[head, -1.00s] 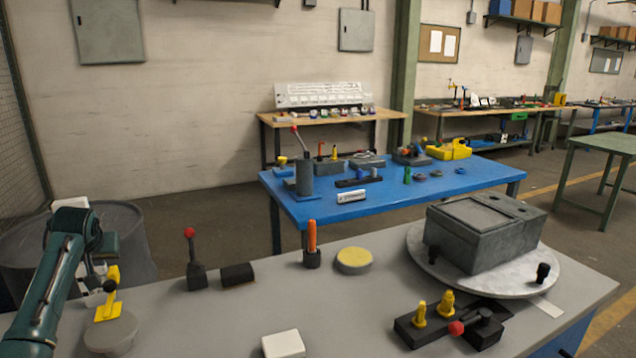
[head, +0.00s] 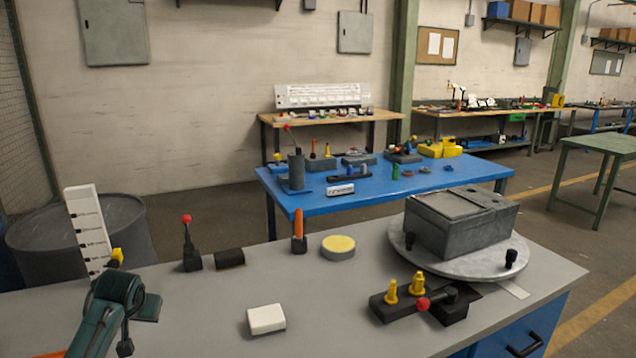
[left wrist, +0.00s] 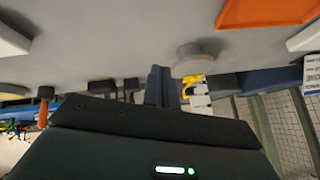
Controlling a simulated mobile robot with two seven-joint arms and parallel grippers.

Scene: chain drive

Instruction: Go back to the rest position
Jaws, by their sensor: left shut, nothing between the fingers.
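My left gripper shows in the left wrist view, its two dark fingers (left wrist: 161,88) shut together with nothing between them. The fingers point out over the grey bench (head: 200,320), apart from the things standing on it. In the head view my green left arm comes in at the lower left. Its fingers cannot be made out there. My right gripper is in neither view.
Near my left arm stand a white slotted upright (head: 88,230) and a yellow part (head: 118,256). A red-knobbed lever (head: 189,245), a white block (head: 266,319) and a yellow-topped disc (head: 338,247) stand further right. A grey housing (head: 460,230) sits on a round plate.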

